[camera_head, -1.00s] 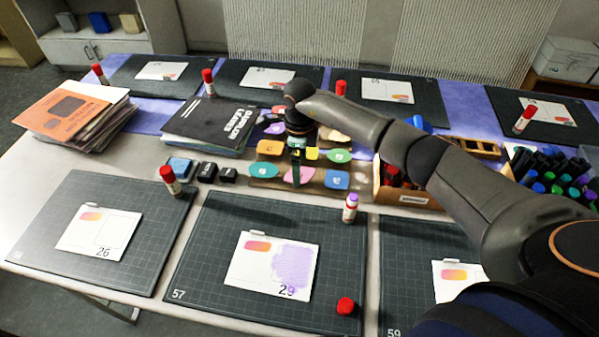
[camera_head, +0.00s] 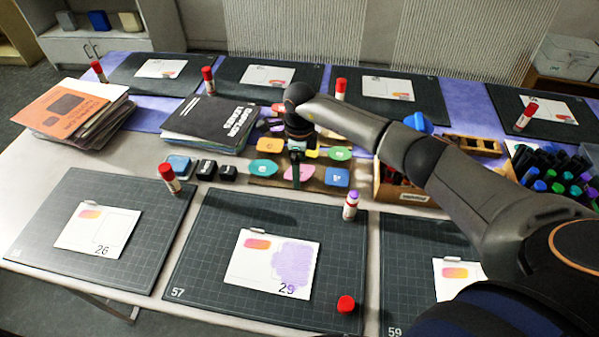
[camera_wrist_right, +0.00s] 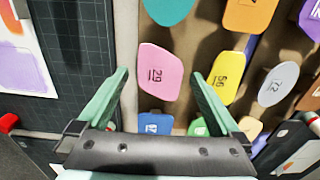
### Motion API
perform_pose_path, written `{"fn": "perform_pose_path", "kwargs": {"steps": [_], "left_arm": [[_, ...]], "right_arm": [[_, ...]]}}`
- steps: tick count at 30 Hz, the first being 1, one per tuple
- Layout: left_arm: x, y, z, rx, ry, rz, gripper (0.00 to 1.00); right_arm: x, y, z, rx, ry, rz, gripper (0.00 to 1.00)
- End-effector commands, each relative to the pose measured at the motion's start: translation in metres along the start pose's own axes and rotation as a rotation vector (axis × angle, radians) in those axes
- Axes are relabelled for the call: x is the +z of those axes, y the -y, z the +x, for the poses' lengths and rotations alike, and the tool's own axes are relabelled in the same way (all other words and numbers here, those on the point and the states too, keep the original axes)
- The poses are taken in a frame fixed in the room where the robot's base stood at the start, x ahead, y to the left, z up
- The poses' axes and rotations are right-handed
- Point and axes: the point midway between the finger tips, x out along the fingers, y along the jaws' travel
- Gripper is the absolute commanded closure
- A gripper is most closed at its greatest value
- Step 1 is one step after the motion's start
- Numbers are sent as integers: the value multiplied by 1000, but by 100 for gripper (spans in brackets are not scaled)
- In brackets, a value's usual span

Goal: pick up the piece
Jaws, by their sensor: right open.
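The pink piece marked 29 (camera_wrist_right: 160,71) lies flat on a brown tray in the right wrist view. My right gripper (camera_wrist_right: 160,75) is open, with one green finger on each side of the piece in that view; whether the fingers touch it I cannot tell. In the head view the right gripper (camera_head: 296,172) hangs over the tray, partly covering the pink piece (camera_head: 305,173). Card 29 (camera_head: 252,265), with a lilac patch, lies on the middle front mat. My left gripper is not in view.
Close by lie a yellow piece (camera_wrist_right: 226,78), a grey piece (camera_wrist_right: 278,84), a blue piece (camera_wrist_right: 155,123) and an orange piece (camera_wrist_right: 245,14). Black ink pads (camera_head: 228,173), a glue stick (camera_head: 350,205) and a wooden box of markers (camera_head: 412,195) surround the tray.

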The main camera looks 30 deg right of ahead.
Motion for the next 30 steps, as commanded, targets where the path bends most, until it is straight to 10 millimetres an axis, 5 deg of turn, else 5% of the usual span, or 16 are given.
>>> {"fn": "perform_pose_path", "kwargs": {"steps": [6,20,30], "left_arm": [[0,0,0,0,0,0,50],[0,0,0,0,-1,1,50],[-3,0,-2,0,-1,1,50]], "right_arm": [[0,0,0,0,1,0,0],[0,0,0,0,1,0,51],[0,0,-4,0,1,0,51]]}}
